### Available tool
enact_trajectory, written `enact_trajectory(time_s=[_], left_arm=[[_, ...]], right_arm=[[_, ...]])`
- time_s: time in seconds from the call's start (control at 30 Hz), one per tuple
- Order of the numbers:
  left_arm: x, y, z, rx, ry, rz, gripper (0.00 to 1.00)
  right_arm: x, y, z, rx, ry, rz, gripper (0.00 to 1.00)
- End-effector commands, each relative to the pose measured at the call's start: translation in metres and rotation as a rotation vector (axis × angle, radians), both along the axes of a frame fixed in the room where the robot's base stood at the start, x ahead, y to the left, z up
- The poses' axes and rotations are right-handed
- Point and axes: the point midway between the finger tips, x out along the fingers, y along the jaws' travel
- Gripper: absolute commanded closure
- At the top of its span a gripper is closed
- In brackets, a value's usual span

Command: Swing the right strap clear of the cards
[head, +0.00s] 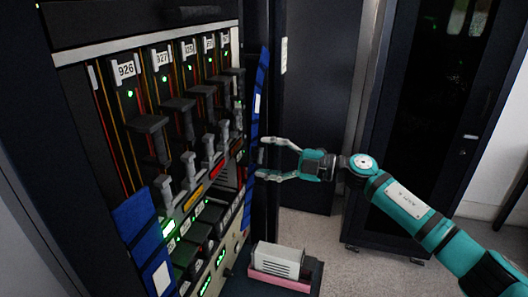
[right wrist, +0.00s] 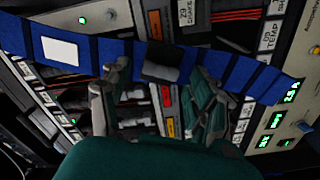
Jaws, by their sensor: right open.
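The right strap (head: 257,110) is a blue band hanging along the right edge of the card rack. In the right wrist view the blue strap (right wrist: 222,72) crosses the picture from left to right, with a white label and a dark patch on it. The cards (head: 126,70) stand in a row with numbered labels, green lights and grey handles. My right gripper (head: 264,158) is open, its fingers pointing left at the strap. In the right wrist view its fingers (right wrist: 160,88) lie on either side of the strap's dark patch; contact cannot be told. My left gripper is not in view.
Another blue strap (head: 145,238) hangs at the rack's lower left. A grey box (head: 278,260) sits in a pink tray below my right gripper. A dark cabinet (head: 440,120) stands behind my right arm. Floor shows between them.

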Motion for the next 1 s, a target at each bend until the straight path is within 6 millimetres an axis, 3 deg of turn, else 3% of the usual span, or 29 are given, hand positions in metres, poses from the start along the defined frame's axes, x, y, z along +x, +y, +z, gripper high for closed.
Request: enact_trajectory(time_s=[0.13,0.43,0.9,1.0], left_arm=[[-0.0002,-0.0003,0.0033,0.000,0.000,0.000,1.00],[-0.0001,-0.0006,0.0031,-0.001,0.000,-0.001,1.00],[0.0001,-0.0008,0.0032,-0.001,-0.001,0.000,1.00],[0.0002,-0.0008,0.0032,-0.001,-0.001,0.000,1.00]], right_arm=[[0.0043,0.0102,0.0005,0.000,-0.001,0.000,0.38],[0.0051,0.0120,-0.0004,0.000,0.000,-0.001,0.38],[0.0049,0.0117,-0.0005,0.000,0.000,-0.001,0.99],[0.0049,0.0117,-0.0005,0.000,0.000,-0.001,1.00]])
